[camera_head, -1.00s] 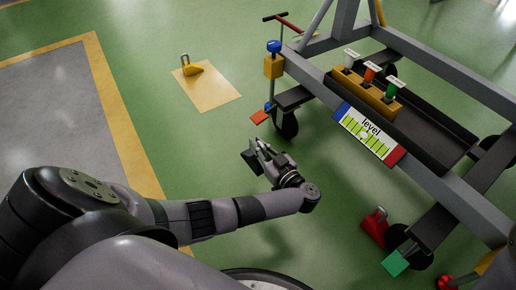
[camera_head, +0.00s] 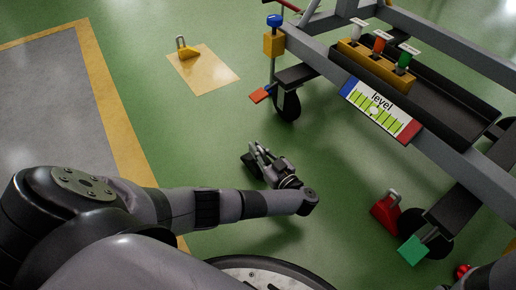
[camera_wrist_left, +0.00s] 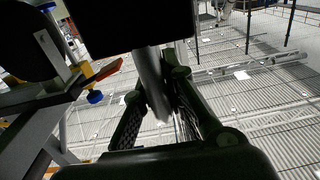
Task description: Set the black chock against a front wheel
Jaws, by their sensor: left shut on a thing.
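My left gripper (camera_head: 260,158) is shut on the black chock (camera_head: 249,166), seen in the head view over the green floor below the near wheel. In the left wrist view the fingers (camera_wrist_left: 160,110) close around a grey bar, with a dark block (camera_wrist_left: 130,22) beyond it. One cart wheel (camera_head: 288,104), beside an orange pedal (camera_head: 260,96), has clear floor between it and the chock. Another wheel (camera_head: 436,246), beside a green pedal (camera_head: 412,249), has a red chock (camera_head: 386,214) at its side. I cannot tell how high the black chock is. My right gripper is out of view.
The grey cart frame (camera_head: 455,158) fills the right side, with a level plate (camera_head: 380,112) on its rail. Green floor is free between my left arm and the cart.

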